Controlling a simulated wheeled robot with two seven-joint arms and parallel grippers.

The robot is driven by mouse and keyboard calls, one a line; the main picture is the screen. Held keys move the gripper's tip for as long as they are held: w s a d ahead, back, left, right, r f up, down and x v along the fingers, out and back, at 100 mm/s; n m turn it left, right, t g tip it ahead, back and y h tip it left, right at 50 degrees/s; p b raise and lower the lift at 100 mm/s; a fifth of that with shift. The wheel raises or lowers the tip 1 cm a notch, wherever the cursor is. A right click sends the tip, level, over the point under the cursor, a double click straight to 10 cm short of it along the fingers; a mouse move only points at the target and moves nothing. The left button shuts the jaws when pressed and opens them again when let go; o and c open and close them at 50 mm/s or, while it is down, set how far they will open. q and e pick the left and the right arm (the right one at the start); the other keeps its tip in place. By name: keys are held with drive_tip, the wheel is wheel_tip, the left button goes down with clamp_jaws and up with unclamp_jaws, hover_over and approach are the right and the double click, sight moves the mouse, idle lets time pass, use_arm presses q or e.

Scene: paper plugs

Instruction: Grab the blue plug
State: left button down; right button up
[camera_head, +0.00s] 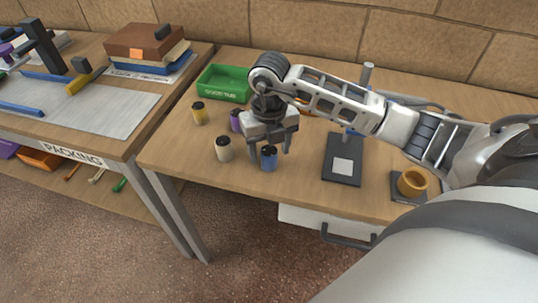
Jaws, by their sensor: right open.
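The blue plug (269,158) is a small blue cylinder with a dark top, standing upright on the wooden table. My right gripper (270,152) hangs over it, pointing down, with its fingers open. One finger shows to the left of the plug and another to its right; I cannot tell whether either touches it. My left gripper is not in view.
A white plug (224,149) stands close at left, with a purple plug (236,121) behind and a yellow plug (199,113) farther left. A green tub (222,84) is at the back.

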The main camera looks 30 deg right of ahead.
drive_tip(key=shift+f, duration=1.35)
drive_tip(key=c, duration=1.1)
drive_tip(key=shift+o, duration=0.2)
drive_tip(key=shift+r, duration=0.2)
